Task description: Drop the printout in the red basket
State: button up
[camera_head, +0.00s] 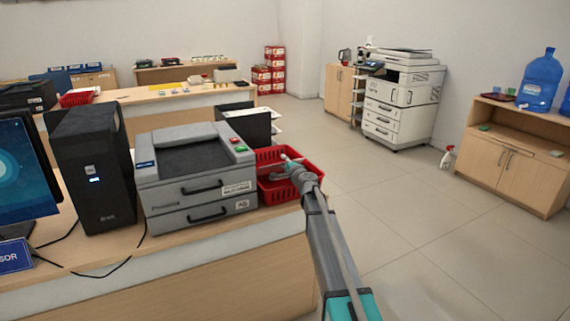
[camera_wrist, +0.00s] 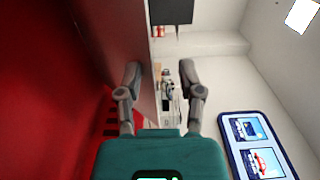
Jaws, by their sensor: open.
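The red basket (camera_head: 268,157) stands on the counter at the right side of the grey printer (camera_head: 190,168). My gripper (camera_head: 290,163) is at the basket, over its opening or just inside it; I cannot tell how deep. In the wrist view my gripper (camera_wrist: 162,82) has its two fingers apart with nothing held between them. The basket's red wall (camera_wrist: 70,60) fills the left of that view, close beside one finger. I cannot make out the printout. A small pale spot by the fingertips is too small to identify. The printer's dark top shows no sheet.
A black computer tower (camera_head: 92,165) and a monitor (camera_head: 20,175) stand left of the printer. Another red basket (camera_head: 76,99) is on the back desk. A copier (camera_head: 402,98) stands by the wall.

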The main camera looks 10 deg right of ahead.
jog(key=shift+s, duration=0.1)
jog(key=v, duration=1.1)
jog(key=shift+s, duration=0.35)
jog(key=shift+d, duration=0.15)
jog(key=shift+s, duration=0.2)
dwell(0.6)
